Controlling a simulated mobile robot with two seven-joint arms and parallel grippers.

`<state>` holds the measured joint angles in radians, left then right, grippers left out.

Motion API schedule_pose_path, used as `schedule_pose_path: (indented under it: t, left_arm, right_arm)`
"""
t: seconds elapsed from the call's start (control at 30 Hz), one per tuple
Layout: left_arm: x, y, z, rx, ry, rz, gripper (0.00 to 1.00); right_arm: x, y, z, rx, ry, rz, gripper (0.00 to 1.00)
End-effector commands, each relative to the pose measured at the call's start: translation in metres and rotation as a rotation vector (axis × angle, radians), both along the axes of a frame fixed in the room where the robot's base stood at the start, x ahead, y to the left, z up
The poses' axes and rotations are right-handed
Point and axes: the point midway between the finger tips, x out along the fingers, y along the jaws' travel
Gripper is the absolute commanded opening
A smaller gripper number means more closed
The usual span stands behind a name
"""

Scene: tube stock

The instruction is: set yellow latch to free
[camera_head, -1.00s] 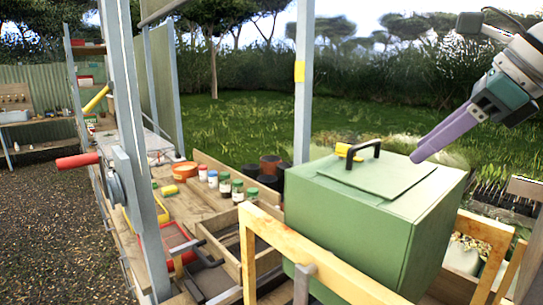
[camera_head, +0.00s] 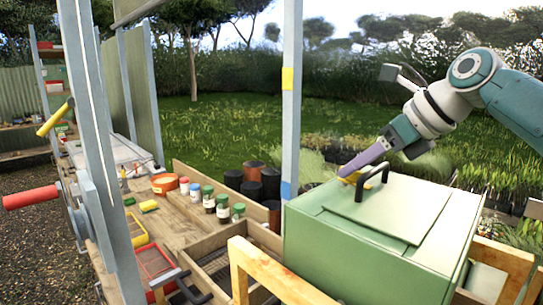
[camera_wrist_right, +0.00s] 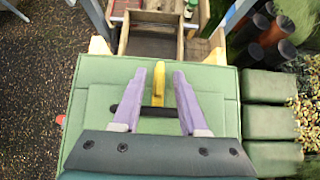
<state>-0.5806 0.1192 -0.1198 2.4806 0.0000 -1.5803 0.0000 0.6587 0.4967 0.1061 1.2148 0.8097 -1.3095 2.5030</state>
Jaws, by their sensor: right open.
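The yellow latch (camera_head: 352,177) sits at the far edge of the green box's lid, beside a black handle (camera_head: 372,181). In the right wrist view the latch (camera_wrist_right: 158,82) stands between the two purple fingers, with gaps on both sides. My right gripper (camera_head: 345,172) reaches down to the latch from the upper right. It is open, with a finger on each side of the latch (camera_wrist_right: 169,72), and holds nothing. Its fingers partly hide the latch in the head view. My left gripper is not in view.
A grey post (camera_head: 291,100) rises behind the box. A red-handled crank (camera_head: 30,197) is at left.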

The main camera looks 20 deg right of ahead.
Motion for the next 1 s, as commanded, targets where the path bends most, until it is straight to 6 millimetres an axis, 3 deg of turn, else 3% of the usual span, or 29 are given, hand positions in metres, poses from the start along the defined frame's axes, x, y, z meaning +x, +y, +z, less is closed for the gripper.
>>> schedule_pose_path:
  t: [0.37, 0.73, 1.0]
  left_arm:
    - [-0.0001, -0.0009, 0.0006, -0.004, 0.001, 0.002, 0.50]
    - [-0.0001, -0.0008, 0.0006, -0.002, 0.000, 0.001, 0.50]
    - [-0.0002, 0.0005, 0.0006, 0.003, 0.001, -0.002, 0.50]
  right_arm:
    - [0.0034, 0.0017, -0.0040, -0.001, 0.000, 0.001, 0.42]
    - [0.0032, 0.0015, -0.0038, -0.001, 0.000, 0.001, 0.01]
    - [0.0031, 0.0015, -0.0039, -0.001, 0.001, 0.001, 0.00]
